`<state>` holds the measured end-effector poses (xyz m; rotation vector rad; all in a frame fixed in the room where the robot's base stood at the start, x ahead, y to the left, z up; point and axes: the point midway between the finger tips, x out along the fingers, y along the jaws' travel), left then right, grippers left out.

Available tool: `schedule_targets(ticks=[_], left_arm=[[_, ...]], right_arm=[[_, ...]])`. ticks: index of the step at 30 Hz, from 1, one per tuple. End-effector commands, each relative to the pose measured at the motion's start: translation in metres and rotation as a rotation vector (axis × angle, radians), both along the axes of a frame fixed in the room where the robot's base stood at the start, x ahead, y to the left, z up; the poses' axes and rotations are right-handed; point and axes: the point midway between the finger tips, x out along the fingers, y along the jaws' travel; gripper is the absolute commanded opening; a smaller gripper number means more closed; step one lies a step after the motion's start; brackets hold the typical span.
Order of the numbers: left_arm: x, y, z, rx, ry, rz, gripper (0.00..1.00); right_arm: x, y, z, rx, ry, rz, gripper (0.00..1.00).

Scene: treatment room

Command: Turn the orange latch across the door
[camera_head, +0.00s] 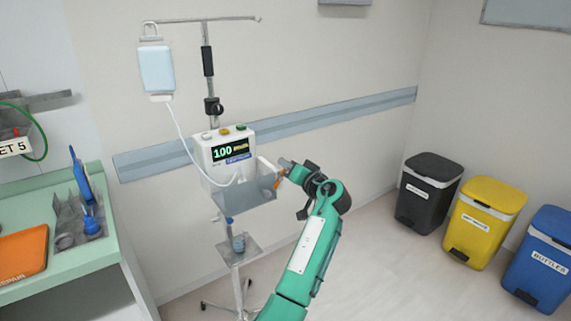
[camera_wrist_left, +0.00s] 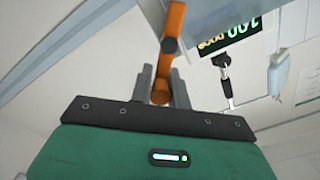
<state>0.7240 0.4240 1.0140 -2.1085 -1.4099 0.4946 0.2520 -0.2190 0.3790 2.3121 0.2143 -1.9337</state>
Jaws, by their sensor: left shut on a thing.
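The infusion pump (camera_head: 226,150) is a white box on a pole, its display reading 100. The orange latch (camera_head: 279,181) is at the door's right edge. In the left wrist view the orange latch (camera_wrist_left: 172,45) runs down between the two grey fingers of my left gripper (camera_wrist_left: 161,88), which is shut on it. In the head view my left gripper (camera_head: 284,168) touches the right side of the pump. My right gripper is not in view.
A drip bag (camera_head: 157,68) hangs from the pole at the left, its tube running to the pump. A green-topped counter (camera_head: 85,257) with an orange case stands at the left. Black, yellow and blue bins (camera_head: 484,222) stand at the right. The floor between is clear.

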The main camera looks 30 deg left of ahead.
Motion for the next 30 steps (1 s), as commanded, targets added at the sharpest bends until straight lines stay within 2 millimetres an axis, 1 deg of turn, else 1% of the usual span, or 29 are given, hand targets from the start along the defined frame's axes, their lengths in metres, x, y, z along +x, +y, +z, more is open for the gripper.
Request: schedule_targets(ticks=[11,21,24,30], left_arm=[[0.01,-0.003,-0.009,0.138,0.334,0.0,0.0],[0.015,-0.006,-0.021,0.252,0.609,-0.001,0.0],[0.015,-0.006,-0.024,0.279,0.673,-0.001,0.0],[0.015,-0.006,-0.03,0.32,0.771,0.0,0.0]], right_arm=[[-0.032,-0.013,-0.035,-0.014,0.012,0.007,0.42],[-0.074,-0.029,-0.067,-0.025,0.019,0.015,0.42],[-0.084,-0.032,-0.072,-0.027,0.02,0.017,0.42],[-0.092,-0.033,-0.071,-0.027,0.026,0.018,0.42]])
